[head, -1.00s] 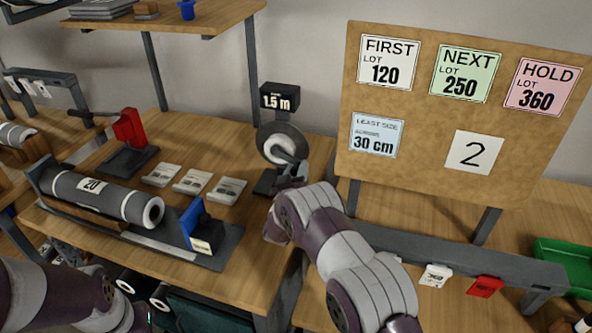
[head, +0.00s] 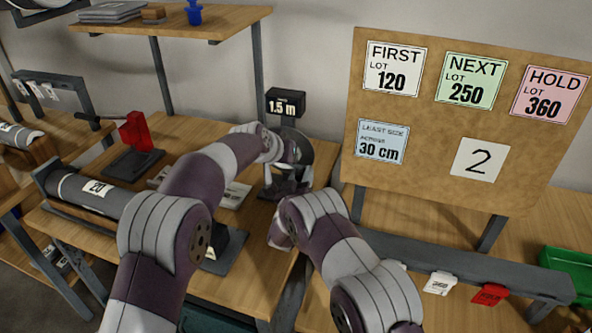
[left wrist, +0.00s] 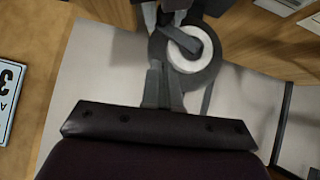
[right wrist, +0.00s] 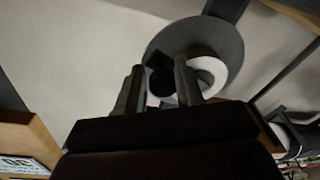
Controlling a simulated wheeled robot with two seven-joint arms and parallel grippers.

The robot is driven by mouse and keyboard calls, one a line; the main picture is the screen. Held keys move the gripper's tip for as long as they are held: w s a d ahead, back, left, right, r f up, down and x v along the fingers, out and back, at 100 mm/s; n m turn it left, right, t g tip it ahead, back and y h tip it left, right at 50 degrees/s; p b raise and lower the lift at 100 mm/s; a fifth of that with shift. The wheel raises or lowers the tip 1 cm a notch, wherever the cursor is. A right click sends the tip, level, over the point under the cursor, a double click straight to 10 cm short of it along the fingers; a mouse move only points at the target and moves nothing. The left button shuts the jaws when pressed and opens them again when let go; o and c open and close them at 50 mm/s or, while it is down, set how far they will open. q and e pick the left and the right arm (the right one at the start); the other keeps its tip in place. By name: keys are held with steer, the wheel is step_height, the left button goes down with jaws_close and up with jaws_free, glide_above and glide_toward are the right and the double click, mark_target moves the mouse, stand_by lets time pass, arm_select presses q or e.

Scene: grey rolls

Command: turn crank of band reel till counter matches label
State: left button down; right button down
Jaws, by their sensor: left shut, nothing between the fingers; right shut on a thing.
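The band reel (head: 304,146), a grey disc on a dark stand, is at the back of the bench. It also shows in the left wrist view (left wrist: 208,72) and the right wrist view (right wrist: 228,44), with a white ring at its middle. A black box (head: 286,103) reading "1.5 m" is above it; I see no separate counter reading. My right gripper (right wrist: 158,85) is shut on a dark round knob (right wrist: 161,82), apparently the crank's, in front of the reel. My left gripper (left wrist: 163,72) is shut and empty, close to the reel. Arms partly hide the reel in the head view.
A board (head: 440,185) with lot cards, a "30 cm" card and a "2" stands right. A dark roll (head: 90,190) marked 20 and a red clamp-like device (head: 135,132) are left. A green bin (head: 572,270) is at far right. My arms crowd the reel.

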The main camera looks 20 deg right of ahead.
mark_target(299, 176)
steer(key=shift+a, duration=0.15)
arm_select(q)
steer(key=w+d+f, duration=0.1)
steer(key=f, duration=0.1)
steer(key=w+d+f, duration=0.1)
steer(key=f, duration=0.2)
steer(key=w+d+f, duration=0.1)
steer(key=f, duration=0.1)
steer(key=shift+f, duration=0.35)
steer(key=shift+a+f, duration=0.1)
steer(key=shift+f, duration=0.6)
arm_select(e)
steer(key=shift+a+r, duration=0.2)
arm_select(q)
steer(key=shift+s+f, duration=0.1)
arm_select(e)
steer(key=c, duration=0.9)
jaws_free()
steer(key=shift+o, duration=0.2)
steer(key=shift+d, duration=0.15)
